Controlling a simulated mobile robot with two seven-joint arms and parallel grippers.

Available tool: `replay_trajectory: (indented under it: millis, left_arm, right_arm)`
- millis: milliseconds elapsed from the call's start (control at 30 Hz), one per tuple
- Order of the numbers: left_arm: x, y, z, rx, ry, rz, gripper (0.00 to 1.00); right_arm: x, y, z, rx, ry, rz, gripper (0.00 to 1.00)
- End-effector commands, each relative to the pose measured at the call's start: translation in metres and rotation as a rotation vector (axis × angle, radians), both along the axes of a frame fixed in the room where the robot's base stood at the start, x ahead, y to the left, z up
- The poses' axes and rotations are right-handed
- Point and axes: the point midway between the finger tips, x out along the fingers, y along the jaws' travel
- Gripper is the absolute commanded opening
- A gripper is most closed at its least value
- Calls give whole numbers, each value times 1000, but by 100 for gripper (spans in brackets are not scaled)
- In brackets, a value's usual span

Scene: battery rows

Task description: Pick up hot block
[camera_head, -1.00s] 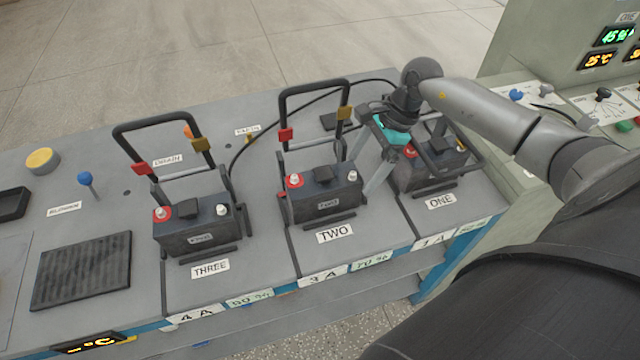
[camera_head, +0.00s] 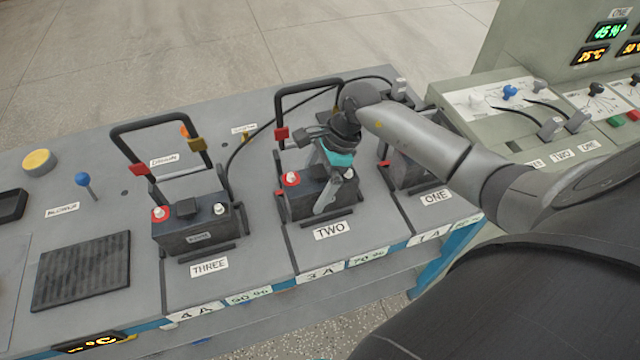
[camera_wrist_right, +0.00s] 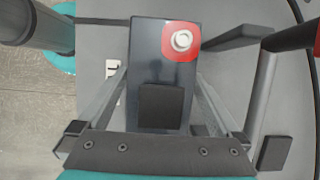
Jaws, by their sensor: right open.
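Three dark battery blocks stand in a row on the grey bench. Block THREE (camera_head: 190,232) stands at left, with a red and a white terminal on top. Block TWO (camera_head: 300,203) is in the middle, partly hidden by my right gripper. Block ONE (camera_head: 412,172) is at right, mostly behind my right arm. My right gripper (camera_head: 322,186) is open over block TWO. In the right wrist view, block TWO (camera_wrist_right: 147,60) lies between the two fingers. I cannot tell whether the fingers touch it, nor which block is hot. My left gripper is not in view.
Black handle frames with red and yellow clamps rise behind blocks THREE (camera_head: 155,122) and TWO (camera_head: 305,84). A black cable (camera_head: 262,128) runs along the back. A console (camera_head: 575,100) with readouts, levers and grey plugs stands at right. A dark grille (camera_head: 82,270) lies at left.

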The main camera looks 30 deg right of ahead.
Motion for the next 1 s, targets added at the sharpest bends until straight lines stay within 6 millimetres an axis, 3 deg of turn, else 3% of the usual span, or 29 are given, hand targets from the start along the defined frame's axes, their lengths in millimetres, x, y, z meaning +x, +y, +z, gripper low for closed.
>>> replay_trajectory:
  millis: [167, 1000]
  left_arm:
    - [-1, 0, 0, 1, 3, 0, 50]
    - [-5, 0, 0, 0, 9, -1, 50]
  right_arm:
    - [0, 0, 0, 0, 0, 0, 99]
    - [0, -1, 0, 0, 0, 0, 4]
